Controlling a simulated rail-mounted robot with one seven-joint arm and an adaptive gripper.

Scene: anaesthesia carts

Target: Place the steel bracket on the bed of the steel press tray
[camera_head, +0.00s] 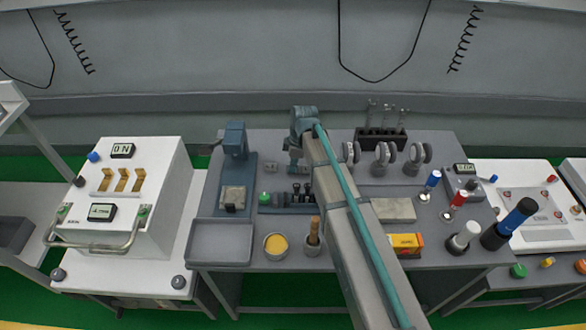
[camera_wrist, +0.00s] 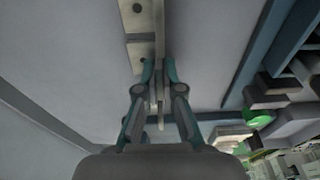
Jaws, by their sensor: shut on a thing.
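The steel bracket (camera_wrist: 140,22) is a pale metal piece with small holes, at the top middle of the wrist view. My gripper (camera_wrist: 158,75) is shut on it, with a thin upright plate between the fingertips. In the head view my arm hides the bracket and most of the gripper. A shallow grey steel tray (camera_head: 219,243) lies at the front left of the grey bench, and its bed looks empty. A blue press (camera_head: 235,143) stands behind it, with a block (camera_head: 232,195) on its base. I cannot tell how far the bracket is above the surface below.
A yellow-filled bowl (camera_head: 276,246) and a cup with a wooden handle (camera_head: 312,241) stand right of the tray. A green button (camera_head: 265,197) and dark fittings sit behind them. A yellow-red box (camera_head: 406,244) and several cylinders are further right. A white machine (camera_head: 125,205) stands left.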

